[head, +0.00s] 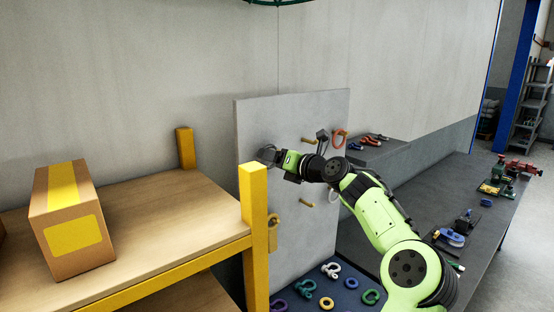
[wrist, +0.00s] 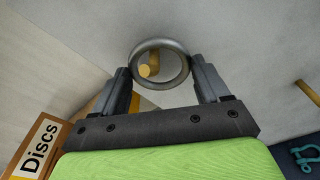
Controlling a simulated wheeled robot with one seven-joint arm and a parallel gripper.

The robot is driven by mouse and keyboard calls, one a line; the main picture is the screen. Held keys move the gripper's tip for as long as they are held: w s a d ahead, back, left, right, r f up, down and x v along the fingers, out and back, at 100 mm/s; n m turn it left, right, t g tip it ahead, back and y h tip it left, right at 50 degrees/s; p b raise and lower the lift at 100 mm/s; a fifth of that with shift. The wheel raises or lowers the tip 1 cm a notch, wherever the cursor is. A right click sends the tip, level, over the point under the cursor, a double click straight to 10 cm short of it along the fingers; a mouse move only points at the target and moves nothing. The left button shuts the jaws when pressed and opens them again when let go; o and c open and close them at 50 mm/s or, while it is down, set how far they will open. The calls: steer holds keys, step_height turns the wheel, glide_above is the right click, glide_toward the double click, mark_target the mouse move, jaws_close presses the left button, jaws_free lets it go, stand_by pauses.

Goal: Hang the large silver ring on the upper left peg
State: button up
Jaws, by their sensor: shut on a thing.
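My gripper (wrist: 160,66) is shut on the large silver ring (wrist: 160,43), with one finger on each side of its rim. In the head view my gripper (head: 272,158) is at the upper left of the grey peg board (head: 255,125), and the ring (head: 266,152) shows only small. In the wrist view a brass peg (wrist: 151,67) shows inside the ring's opening, left of its centre. I cannot tell whether its tip is through the ring or behind it. In the head view this upper left peg is hidden by my gripper.
Other pegs include an upper right one (head: 309,141) and a lower one (head: 307,203). A brass-coloured item (head: 273,222) hangs lower left. A yellow-posted shelf (head: 254,200) with a cardboard box (head: 70,220) stands close left. Several coloured shackles and rings lie on a blue mat (head: 345,298) below.

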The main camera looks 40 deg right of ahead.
steer(key=o, duration=1.1)
steer(key=s+b, duration=0.1)
steer(key=s, duration=0.4)
steer(key=s+r+b, duration=0.1)
steer(key=s, duration=0.4)
steer(key=s+b, duration=0.1)
steer(key=s, duration=0.4)
steer(key=shift+s+a+r, duration=0.3)
steer(key=shift+s+a, duration=0.05)
steer(key=shift+a, duration=0.05)
